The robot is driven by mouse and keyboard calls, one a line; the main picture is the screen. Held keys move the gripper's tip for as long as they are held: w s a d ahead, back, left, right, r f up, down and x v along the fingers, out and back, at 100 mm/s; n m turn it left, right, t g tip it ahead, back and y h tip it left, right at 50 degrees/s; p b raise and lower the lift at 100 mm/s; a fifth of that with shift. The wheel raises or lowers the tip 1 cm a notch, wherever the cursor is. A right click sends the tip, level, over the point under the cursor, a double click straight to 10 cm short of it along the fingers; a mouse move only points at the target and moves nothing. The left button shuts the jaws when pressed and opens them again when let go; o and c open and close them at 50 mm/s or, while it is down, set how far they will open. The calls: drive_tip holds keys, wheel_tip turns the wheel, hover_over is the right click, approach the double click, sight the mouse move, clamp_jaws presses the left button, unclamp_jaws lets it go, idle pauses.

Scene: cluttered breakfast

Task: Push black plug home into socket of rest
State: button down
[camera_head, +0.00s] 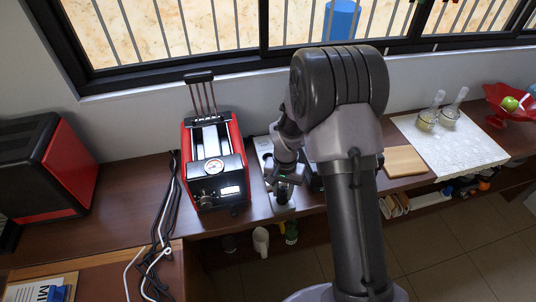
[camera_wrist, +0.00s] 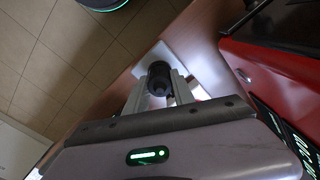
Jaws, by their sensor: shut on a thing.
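The black plug (camera_wrist: 159,76) is between the two pale fingers of my gripper (camera_wrist: 159,88) in the wrist view, with its dark round end showing. A white plate-like piece (camera_wrist: 152,54), which seems to be part of the rest, lies just beyond the plug. In the head view my gripper (camera_head: 283,187) points down over the near end of the long white rest (camera_head: 264,146) on the counter. The plug cannot be made out clearly there. The socket is hidden by the plug and fingers, so I cannot tell how deep the plug sits.
A red and black machine with a dial (camera_head: 213,165) stands close left of my gripper. Loose cables (camera_head: 162,235) lie farther left, near a red and black appliance (camera_head: 45,165). A wooden board (camera_head: 404,161) and a white mat (camera_head: 462,155) lie right. The counter's front edge is close.

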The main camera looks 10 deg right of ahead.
sight(283, 190)
drive_tip(key=shift+f+b, duration=0.3)
drive_tip(key=shift+f, duration=0.1)
drive_tip(key=c, duration=1)
unclamp_jaws()
drive_tip(key=shift+c, duration=0.4)
drive_tip(key=shift+c, duration=1)
wheel_tip(283, 190, up, 7)
drive_tip(key=p, duration=0.5)
drive_tip(key=shift+r, duration=0.15)
